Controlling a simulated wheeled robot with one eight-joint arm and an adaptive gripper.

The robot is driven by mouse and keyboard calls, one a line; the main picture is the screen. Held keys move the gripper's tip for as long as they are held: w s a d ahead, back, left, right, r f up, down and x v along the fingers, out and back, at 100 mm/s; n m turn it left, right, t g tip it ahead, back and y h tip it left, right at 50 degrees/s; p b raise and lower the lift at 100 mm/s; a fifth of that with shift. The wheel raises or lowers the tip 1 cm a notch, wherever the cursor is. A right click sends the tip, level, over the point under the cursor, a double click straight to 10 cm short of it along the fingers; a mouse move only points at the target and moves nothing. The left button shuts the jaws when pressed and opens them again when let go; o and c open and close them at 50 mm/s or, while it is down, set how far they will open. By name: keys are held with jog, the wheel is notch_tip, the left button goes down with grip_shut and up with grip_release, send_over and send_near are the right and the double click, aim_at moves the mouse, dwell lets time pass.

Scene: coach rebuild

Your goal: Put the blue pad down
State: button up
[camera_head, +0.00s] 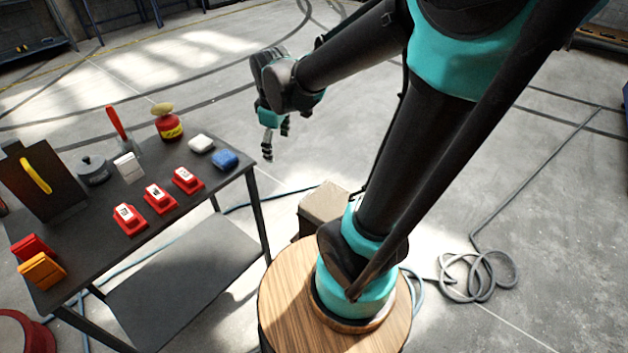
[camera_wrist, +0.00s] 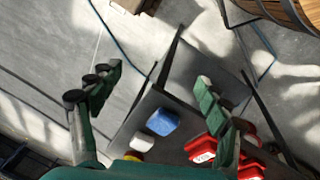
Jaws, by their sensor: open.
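The blue pad (camera_head: 225,159) lies on the dark table top near its right edge, beside a white pad (camera_head: 201,143). In the wrist view the blue pad (camera_wrist: 162,122) shows between my fingers, farther off on the table, with the white pad (camera_wrist: 142,141) at its lower left. My gripper (camera_head: 273,140) hangs in the air to the right of the table, apart from the pad. In the wrist view my gripper (camera_wrist: 155,95) has its two fingers spread wide, with nothing between them.
Three red blocks with white labels (camera_head: 159,199) stand along the table's front. A red tin (camera_head: 168,124), a grey lidded pot (camera_head: 93,170) and a dark upright board (camera_head: 40,180) are behind and left. A beige box (camera_head: 322,206) stands on the floor. Hoses lie coiled at right.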

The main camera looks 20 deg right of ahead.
jog(key=s+d+f+m+t, duration=0.1)
jog(key=s+d+f+m, duration=0.7)
jog(key=s+m, duration=0.2)
jog(key=shift+s+d+m+t, duration=0.15)
jog(key=shift+s+m+t, duration=0.05)
jog(key=shift+m+t, duration=0.1)
jog(key=shift+o, duration=0.4)
